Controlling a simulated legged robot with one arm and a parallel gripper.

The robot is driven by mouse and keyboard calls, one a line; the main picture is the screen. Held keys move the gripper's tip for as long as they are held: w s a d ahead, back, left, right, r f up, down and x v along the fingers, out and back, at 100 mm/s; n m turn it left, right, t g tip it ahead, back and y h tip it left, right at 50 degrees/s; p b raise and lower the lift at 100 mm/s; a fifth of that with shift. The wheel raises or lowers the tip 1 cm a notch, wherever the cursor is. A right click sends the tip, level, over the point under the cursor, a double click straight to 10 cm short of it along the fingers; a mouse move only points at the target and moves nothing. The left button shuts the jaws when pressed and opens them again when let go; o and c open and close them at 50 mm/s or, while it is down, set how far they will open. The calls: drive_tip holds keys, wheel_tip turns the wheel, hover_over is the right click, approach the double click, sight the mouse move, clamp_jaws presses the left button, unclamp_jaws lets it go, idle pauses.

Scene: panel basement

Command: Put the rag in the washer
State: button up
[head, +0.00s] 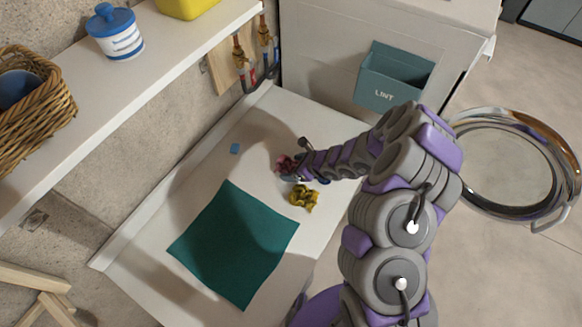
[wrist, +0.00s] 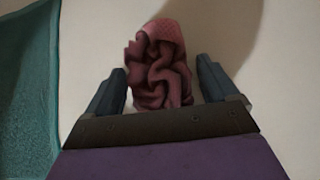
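A crumpled dark red rag (head: 285,162) lies on the white top (head: 335,120), partly hidden behind my gripper in the head view. In the wrist view the red rag (wrist: 160,75) is bunched up between the two fingers of my gripper (wrist: 160,68). The fingers are apart, with a gap on the right side of the rag; the left finger is close to it. My gripper (head: 290,175) is low at the top's surface. A round chrome-rimmed glass door (head: 553,128), apparently the washer's, stands open at the right. The washer's opening is not visible.
A yellow crumpled cloth (head: 304,198) lies close to my gripper. A flat teal cloth (head: 235,245) covers the near part of the top. A teal LINT bin (head: 392,80) hangs on the white cabinet behind. A shelf (head: 150,65) runs along the left.

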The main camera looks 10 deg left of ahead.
drive_tip(key=shift+a+f, duration=0.1)
drive_tip(key=shift+a, duration=0.55)
drive_tip(key=c, duration=0.6)
drive_tip(key=shift+c, duration=0.8)
drive_tip(key=shift+d, duration=0.15)
